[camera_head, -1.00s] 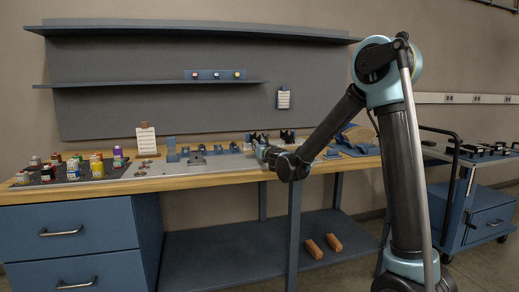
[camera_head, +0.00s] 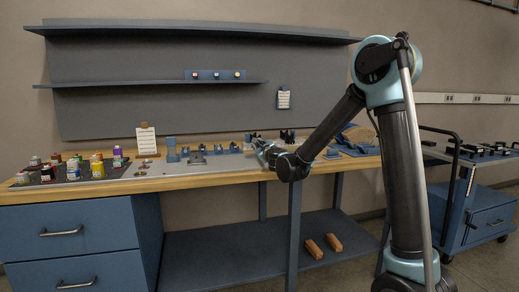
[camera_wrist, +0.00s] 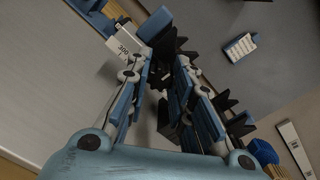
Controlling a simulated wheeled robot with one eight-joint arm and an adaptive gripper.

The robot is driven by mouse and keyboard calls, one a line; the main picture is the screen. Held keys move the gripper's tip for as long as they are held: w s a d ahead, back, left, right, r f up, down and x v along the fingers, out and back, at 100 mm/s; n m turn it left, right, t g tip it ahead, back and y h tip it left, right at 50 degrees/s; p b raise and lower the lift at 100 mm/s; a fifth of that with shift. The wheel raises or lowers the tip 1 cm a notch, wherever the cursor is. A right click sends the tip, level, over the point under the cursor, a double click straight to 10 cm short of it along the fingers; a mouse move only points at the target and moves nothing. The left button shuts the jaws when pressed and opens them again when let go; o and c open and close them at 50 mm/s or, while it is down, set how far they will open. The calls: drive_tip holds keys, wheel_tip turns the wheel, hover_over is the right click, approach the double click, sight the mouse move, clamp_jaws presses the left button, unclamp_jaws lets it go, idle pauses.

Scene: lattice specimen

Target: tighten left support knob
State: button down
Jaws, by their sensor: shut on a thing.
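My gripper (camera_head: 262,148) is at the back of the workbench, low among small dark fixtures. In the wrist view, the two fingers of my gripper (camera_wrist: 162,62) reach forward and close on a small dark part between their tips. The part sits where the left support knob would be, but shadow and the fingers hide its shape. Black support pieces (camera_wrist: 165,118) show between and beside the fingers. A dark support (camera_head: 287,136) also stands just right of my gripper in the head view.
The bench (camera_head: 210,181) holds small blue and grey fixtures (camera_head: 172,150) to the left, with several coloured containers (camera_head: 73,168) farther left. A blue holder (camera_head: 355,140) is to the right. A wall board stands behind.

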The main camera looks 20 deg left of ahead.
idle(0.4)
drive_tip(key=c, duration=1.4)
unclamp_jaws()
drive_tip(key=shift+o, duration=0.2)
drive_tip(key=v, duration=1.2)
drive_tip(key=shift+f, duration=0.1)
